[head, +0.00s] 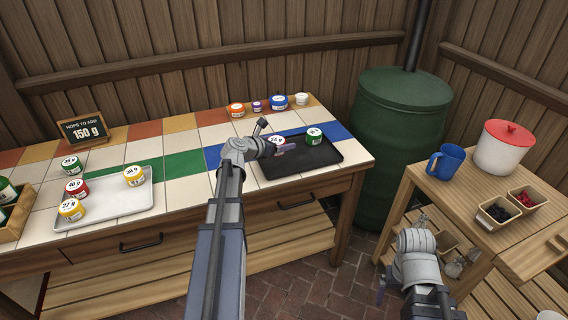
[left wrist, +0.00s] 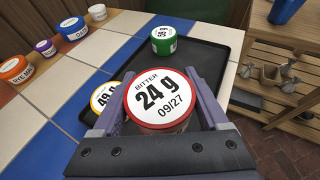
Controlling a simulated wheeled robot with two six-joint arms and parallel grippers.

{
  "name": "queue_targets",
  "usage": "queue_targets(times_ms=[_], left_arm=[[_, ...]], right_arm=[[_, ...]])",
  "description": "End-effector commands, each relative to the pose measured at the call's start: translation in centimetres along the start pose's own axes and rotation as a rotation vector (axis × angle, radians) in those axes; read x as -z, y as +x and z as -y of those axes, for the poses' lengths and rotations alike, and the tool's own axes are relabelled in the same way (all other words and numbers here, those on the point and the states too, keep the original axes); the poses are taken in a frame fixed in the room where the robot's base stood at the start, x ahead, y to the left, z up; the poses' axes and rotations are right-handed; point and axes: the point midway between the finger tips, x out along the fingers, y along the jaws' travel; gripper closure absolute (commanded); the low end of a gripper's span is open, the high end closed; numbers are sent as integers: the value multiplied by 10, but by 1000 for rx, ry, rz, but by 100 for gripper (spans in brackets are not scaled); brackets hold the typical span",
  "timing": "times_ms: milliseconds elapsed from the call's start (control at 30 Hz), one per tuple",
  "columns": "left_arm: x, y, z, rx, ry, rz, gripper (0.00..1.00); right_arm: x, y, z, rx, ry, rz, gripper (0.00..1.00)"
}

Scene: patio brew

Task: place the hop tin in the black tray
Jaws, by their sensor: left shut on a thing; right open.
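My left gripper (head: 279,148) is shut on a red-rimmed hop tin (left wrist: 162,100), whose white lid reads "BITTER 24 g 09/27". It is over the left part of the black tray (head: 327,154); I cannot tell whether the tin touches the tray. The black tray also shows in the left wrist view (left wrist: 205,62). A green tin (head: 314,136) stands at the tray's far right. A yellow tin marked 49 g (left wrist: 104,97) is beside the held tin, partly covered by it; the left gripper hides it in the head view. My right gripper (head: 384,282) is open, low by the side cart.
A white tray (head: 120,203) with several tins stands on the left, near a "150 g" sign (head: 83,131). Several tins line the table's back, including an orange one (head: 236,110). A green barrel (head: 390,130) and a wooden cart with a blue mug (head: 446,162) are right.

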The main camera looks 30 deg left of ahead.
Motion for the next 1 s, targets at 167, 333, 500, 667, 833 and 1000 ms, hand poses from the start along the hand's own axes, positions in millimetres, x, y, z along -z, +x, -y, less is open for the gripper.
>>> queue_targets(times_ms=[167, 333, 500, 667, 833, 1000], left_arm=[[29, 12, 0, 0, 0, 0, 77], [29, 12, 0, 0, 0, 0, 77], [38, 16, 0, 0, 0, 0, 77], [57, 24, 0, 0, 0, 0, 77], [65, 27, 0, 0, 0, 0, 77], [62, 26, 0, 0, 0, 0, 77]], right_arm=[[2, 31, 3, 0, 0, 0, 10], [2, 31, 3, 0, 0, 0, 10], [2, 41, 4, 0, 0, 0, 10], [4, 62, 6, 0, 0, 0, 10], [4, 70, 7, 0, 0, 0, 10], [4, 67, 6, 0, 0, 0, 10]])
